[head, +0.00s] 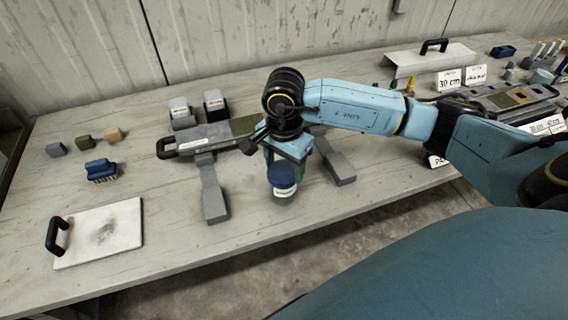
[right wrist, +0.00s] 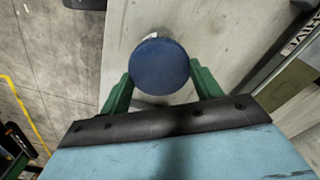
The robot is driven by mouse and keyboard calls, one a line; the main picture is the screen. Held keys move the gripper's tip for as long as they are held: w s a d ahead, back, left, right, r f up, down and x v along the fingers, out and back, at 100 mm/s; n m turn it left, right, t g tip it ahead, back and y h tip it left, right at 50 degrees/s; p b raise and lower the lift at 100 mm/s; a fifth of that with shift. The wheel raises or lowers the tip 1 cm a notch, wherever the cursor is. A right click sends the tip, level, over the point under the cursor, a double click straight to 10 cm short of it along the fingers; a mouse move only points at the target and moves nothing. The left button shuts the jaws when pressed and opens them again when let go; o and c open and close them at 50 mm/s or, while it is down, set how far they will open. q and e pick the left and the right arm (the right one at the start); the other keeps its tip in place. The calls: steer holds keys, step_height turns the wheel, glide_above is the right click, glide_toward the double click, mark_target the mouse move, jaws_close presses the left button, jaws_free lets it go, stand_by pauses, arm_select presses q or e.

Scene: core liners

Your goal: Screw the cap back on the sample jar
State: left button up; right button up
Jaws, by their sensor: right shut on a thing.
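The sample jar shows in the head view as a blue round shape with a white label (head: 284,193) near the table's front edge. Its blue cap (right wrist: 160,66) fills the space between my right gripper's green fingers in the right wrist view. My right gripper (right wrist: 160,76) is shut on the cap from above; it also shows in the head view (head: 284,165). The cap hides most of the jar in the right wrist view, so I cannot tell how the cap sits on it. My left gripper is in neither view.
A blue brush (head: 100,170) and a white board (head: 100,235) are at left. The table's front edge is close to the jar.

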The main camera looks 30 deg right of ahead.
steer(key=shift+f+b, duration=0.5)
steer(key=shift+b, duration=0.25)
stand_by(0.9)
stand_by(0.4)
steer(key=o, duration=1)
steer(key=shift+r, duration=0.15)
steer(key=shift+r+p, duration=1.9)
steer(key=shift+r, duration=1.45)
